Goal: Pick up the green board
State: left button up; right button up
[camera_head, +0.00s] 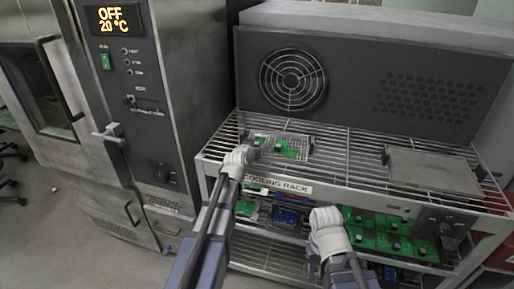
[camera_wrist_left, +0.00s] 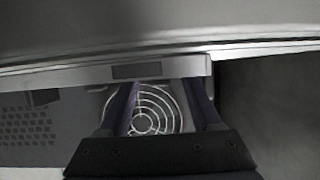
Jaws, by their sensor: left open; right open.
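A green board (camera_head: 287,150) lies in a wire tray (camera_head: 312,138) on the top left of the cooling rack. More green shows at the tray's left end, just past my left gripper (camera_head: 252,146). That gripper is at the tray's left front edge, open. In the left wrist view my left gripper (camera_wrist_left: 160,88) has its fingers apart with nothing between them, and no green board shows there. My right gripper (camera_head: 322,212) is lower, in front of the rack's front edge; it is open, its fingertips hard to make out.
The cooling rack (camera_head: 345,168) has a flat grey tray (camera_head: 432,169) at right. A fan housing (camera_head: 365,87) stands behind it; its round grille also shows in the left wrist view (camera_wrist_left: 150,112). Several green boards (camera_head: 392,241) and blue boards lie on the lower shelf. An oven (camera_head: 135,120) stands at left.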

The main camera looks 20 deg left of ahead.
pick_arm(q)
grip_shut()
dwell(0.5)
